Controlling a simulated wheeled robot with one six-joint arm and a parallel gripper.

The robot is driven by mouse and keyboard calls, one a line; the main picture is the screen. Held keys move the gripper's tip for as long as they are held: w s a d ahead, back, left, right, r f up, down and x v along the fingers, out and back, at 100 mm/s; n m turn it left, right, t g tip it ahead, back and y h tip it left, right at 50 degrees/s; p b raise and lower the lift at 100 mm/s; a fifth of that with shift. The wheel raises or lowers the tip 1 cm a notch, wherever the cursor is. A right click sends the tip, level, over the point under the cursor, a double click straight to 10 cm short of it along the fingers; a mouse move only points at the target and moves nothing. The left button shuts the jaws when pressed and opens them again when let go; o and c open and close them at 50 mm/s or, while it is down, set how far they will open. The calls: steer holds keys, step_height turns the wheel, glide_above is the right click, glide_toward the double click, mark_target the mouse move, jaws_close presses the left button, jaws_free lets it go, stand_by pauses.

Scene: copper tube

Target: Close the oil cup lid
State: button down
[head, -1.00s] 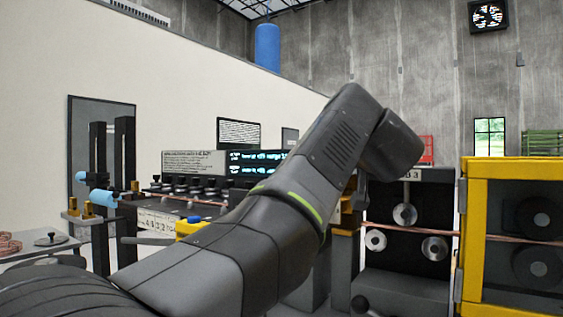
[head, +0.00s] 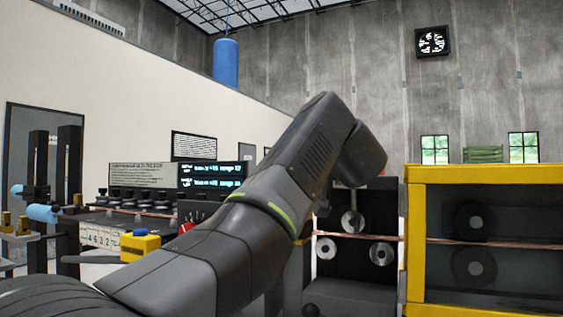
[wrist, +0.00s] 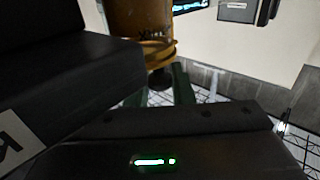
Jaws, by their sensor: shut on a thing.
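In the wrist view, which is upside down, the amber oil cup (wrist: 138,22) stands at the top with dark lettering on its side. Its lid (wrist: 162,50) shows as a banded amber rim at the cup's end, with a dark knob (wrist: 160,78) on it. My gripper (wrist: 160,90) has its greenish fingers on both sides of the knob and is shut on it. The fingertips are partly hidden in shadow, and I cannot tell whether the lid sits fully flush. In the head view my own arm hides the cup and gripper.
A yellow-framed guard cabinet (head: 412,245) stands at the right. A dark roller stand (head: 330,268) with a copper tube (head: 352,236) is behind my arm. A bench with a yellow block (head: 140,247) is at the left. A large dark block (wrist: 60,75) fills the wrist view's left.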

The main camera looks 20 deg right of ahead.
steer(key=c, duration=1.3)
jaws_free()
steer(key=shift+d+f, duration=0.1)
steer(key=shift+f, duration=0.1)
steer(key=shift+c, duration=0.2)
steer(key=shift+r, duration=0.1)
steer(key=shift+r, duration=0.25)
